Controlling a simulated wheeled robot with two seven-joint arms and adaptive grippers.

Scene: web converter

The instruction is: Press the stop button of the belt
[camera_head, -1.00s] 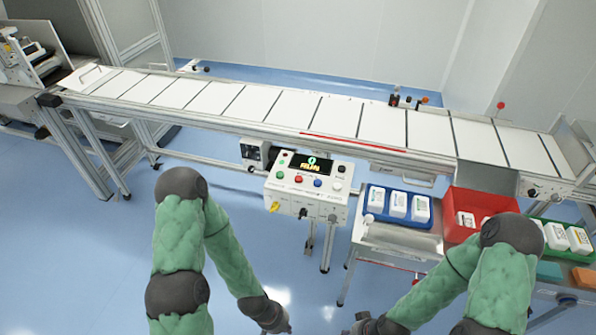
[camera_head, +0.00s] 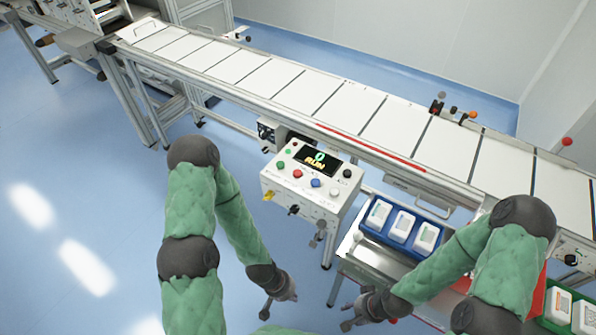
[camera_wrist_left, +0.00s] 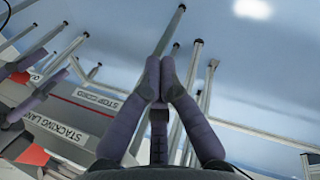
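The control box (camera_head: 333,209) stands in front of the belt (camera_head: 300,92), near the middle of the head view. Its sloped top has a lit display (camera_head: 317,159) that seems to read 0 and RUN. A red button (camera_head: 297,173) sits between a green button (camera_head: 281,164) and a blue button (camera_head: 315,182). Button labels are too small to read. My left gripper (camera_head: 279,304) is low, in front of the box and apart from it. In the left wrist view its fingers (camera_wrist_left: 160,75) meet, with nothing between them. My right gripper (camera_head: 362,318) is near the side table; its opening is unclear.
A blue tray (camera_head: 376,236) with white packs is on the side table, right of the box. A red container and green tray (camera_head: 553,322) are partly behind my right arm. A knob and yellow switch are on the box front. Open floor lies left.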

